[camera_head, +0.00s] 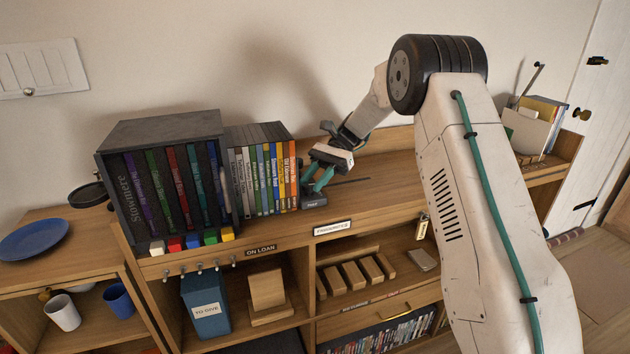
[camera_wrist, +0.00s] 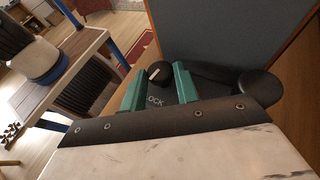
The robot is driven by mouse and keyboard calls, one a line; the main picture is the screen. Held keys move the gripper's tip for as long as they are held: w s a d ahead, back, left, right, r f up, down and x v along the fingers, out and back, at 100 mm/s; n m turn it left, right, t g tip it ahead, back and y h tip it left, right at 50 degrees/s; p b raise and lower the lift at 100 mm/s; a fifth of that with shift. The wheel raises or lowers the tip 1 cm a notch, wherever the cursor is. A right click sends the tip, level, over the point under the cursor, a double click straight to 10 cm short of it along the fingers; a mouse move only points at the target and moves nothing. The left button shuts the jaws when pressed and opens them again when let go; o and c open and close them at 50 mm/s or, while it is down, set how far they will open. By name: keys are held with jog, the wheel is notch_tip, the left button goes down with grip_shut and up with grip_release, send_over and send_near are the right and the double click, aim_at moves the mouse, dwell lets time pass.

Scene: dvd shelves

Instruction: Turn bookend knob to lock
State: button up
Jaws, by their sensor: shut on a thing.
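The bookend (camera_head: 314,201) is a dark block at the right end of the DVD row, on the wooden shelf top. Its knob (camera_wrist: 158,74) is round and black with a pale pointer mark, seen between my fingertips in the wrist view. My gripper (camera_wrist: 160,76) has teal fingers and is shut on the knob, one finger on each side. In the head view my gripper (camera_head: 318,183) reaches down over the bookend; the knob is hidden there.
The DVD row (camera_head: 265,180) stands left of the bookend, beside a dark case of larger volumes (camera_head: 165,135). A grey upright panel (camera_wrist: 220,40) rises close behind the knob. A black disc (camera_wrist: 258,86) sits to its right. Shelf top right of my gripper is mostly clear.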

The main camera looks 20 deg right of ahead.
jog(key=shift+w+a+n+g+h, duration=0.1)
jog(key=shift+n+g+h, duration=0.2)
jog(key=shift+n+g, duration=0.2)
jog(key=o, duration=0.7)
jog(key=shift+c, duration=0.2)
